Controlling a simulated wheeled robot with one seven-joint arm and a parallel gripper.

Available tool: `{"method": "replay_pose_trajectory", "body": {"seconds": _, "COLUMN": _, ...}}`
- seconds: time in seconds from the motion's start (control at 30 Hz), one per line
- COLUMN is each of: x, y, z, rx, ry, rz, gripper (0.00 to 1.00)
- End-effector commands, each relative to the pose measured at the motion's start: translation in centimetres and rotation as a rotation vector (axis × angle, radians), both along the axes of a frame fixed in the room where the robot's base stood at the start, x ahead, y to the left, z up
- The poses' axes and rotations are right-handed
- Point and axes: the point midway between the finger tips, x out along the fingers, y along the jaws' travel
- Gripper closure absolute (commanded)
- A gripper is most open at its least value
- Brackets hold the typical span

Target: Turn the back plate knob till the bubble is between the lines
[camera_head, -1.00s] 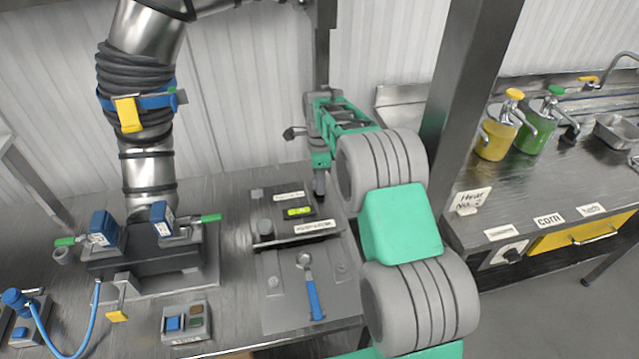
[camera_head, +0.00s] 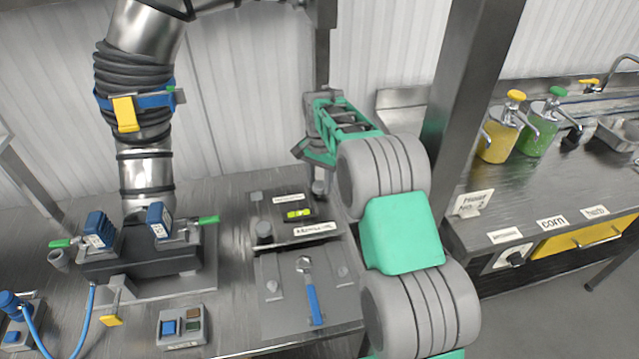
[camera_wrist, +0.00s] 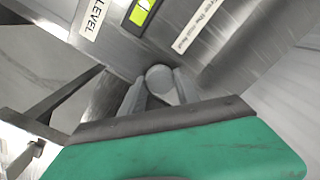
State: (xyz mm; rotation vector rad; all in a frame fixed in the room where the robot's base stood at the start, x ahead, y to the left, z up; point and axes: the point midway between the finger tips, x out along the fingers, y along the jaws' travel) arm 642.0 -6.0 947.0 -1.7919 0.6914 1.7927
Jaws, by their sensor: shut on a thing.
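The back plate (camera_head: 275,213) lies on the bench and carries a yellow-green level vial (camera_head: 299,214). The vial also shows in the wrist view (camera_wrist: 143,12), cut by the top edge, with dark lines across it. I cannot tell for sure where the bubble sits against the lines. My gripper (camera_head: 320,188) is over the right side of the back plate, pointing down. In the wrist view, my gripper (camera_wrist: 158,88) is shut on a round grey knob (camera_wrist: 160,76), with one finger on each side. In the head view the knob is mostly hidden by the gripper.
A front plate (camera_head: 272,312) with a blue-handled wrench (camera_head: 313,302) lies nearer. A valve block (camera_head: 140,262) under a steel pipe stands at left, and a button box (camera_head: 181,328) in front. A steel post (camera_head: 465,95) rises close right of my arm.

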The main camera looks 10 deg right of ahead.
Motion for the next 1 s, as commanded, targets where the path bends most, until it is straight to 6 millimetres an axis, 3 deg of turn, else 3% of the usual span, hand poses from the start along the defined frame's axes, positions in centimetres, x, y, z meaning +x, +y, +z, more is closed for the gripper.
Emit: {"method": "replay_pose_trajectory", "body": {"seconds": 1.0, "x": 0.12, "y": 0.13, "z": 0.16, "rx": -0.001, "ry": -0.004, "rz": 0.962, "gripper": 1.0}}
